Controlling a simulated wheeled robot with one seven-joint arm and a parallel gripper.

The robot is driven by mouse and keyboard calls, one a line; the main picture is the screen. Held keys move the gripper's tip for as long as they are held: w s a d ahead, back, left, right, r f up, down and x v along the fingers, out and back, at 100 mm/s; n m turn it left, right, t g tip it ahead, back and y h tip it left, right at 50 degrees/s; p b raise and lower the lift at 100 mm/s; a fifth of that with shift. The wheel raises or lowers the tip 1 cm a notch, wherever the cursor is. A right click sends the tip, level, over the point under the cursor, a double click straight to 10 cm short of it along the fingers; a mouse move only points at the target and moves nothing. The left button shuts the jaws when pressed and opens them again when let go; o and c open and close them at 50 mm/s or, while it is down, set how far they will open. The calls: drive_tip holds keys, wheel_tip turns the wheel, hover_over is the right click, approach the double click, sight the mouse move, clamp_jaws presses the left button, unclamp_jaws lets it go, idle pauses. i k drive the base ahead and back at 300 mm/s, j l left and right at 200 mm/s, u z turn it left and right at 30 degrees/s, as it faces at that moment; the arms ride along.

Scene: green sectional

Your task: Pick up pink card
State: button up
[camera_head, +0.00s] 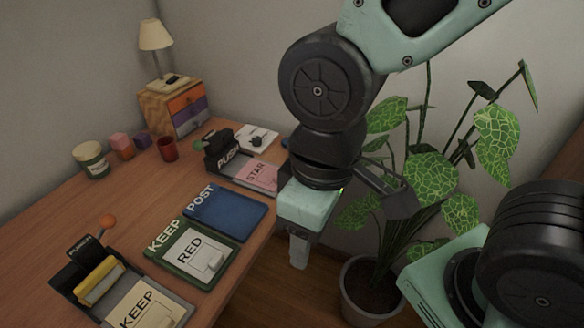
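The pink card (262,175), marked "STAR", lies flat in the dark tray of a device marked "PUSH" (228,155) toward the back right of the desk. Its right end is close to my arm in the picture. My gripper (299,252) points down past the desk's right edge, nearer the camera than the card and apart from it. I see its fingers from one side, so whether they are open or shut does not show. I see nothing held in it.
The wooden desk (60,215) also holds a blue "POST" mat (228,214), a green "KEEP" mat (165,262) with a "RED" card, and a yellow-rollered device (100,282). A red cup (167,149) and drawers (185,112) stand behind. A potted plant (370,290) is right.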

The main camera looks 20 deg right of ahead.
sight(259, 174)
drive_tip(key=k+j+u, duration=0.1)
drive_tip(key=k, duration=0.4)
drive_tip(key=j+u, duration=0.1)
drive_tip(key=u, duration=1.6)
drive_tip(key=z, duration=1.85)
drive_tip(key=i+j+u, duration=0.15)
drive_tip(key=i, duration=0.4)
drive_tip(key=i+j+u, duration=0.2)
drive_tip(key=i, duration=0.35)
